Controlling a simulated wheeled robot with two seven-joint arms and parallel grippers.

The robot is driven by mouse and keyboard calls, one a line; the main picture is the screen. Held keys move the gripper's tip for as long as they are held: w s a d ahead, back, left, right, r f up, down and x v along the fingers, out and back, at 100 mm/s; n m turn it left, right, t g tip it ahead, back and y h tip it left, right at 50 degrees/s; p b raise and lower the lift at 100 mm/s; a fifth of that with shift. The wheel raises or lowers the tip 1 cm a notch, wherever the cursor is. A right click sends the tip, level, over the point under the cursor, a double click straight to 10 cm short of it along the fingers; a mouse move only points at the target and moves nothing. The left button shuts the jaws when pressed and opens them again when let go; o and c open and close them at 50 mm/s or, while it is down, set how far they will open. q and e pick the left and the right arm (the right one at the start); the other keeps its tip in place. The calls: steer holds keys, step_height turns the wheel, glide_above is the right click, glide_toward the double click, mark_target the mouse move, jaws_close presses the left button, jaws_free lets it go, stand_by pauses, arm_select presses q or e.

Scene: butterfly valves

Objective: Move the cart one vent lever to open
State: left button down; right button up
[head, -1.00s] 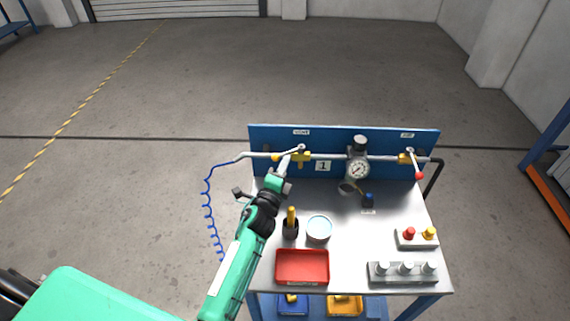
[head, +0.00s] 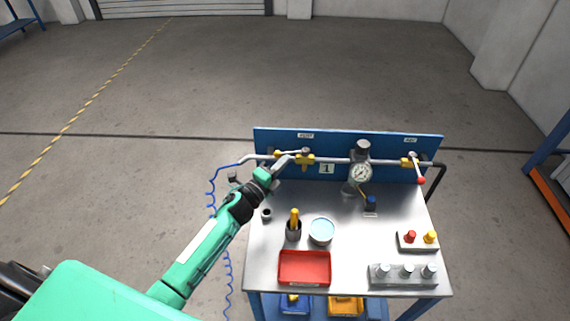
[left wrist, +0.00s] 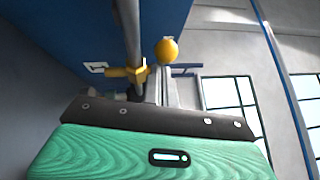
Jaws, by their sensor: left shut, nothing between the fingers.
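The vent valve (head: 305,160) is a yellow body on the grey pipe at the left of the cart's blue panel, below the VENT label and beside the number 1 plate. A yellow knob (head: 277,156), seemingly the vent lever's end, shows left of it along the pipe. In the left wrist view the knob (left wrist: 166,50) stands clear, right of the pipe and yellow valve (left wrist: 128,73). My left gripper (head: 287,160) is shut and empty, its tips close to the vent valve and knob. Contact cannot be told; the fingers partly hide the lever. My right gripper is out of view.
On the cart top stand a red tray (head: 304,282), a light-blue-topped round container (head: 322,231), a dark cup (head: 293,232) and a block with knobs (head: 403,274). A gauge (head: 361,172) and a red-tipped lever (head: 420,179) are further right. Floor left of the cart is free.

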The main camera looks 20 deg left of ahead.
arm_select(q)
steer(key=shift+w+a+m+h+b, duration=0.35)
steer(key=shift+w+a+m+h, duration=0.1)
steer(key=shift+h, duration=0.15)
steer(key=shift+w+a, duration=0.1)
stand_by(0.3)
steer(key=shift+a, duration=0.1)
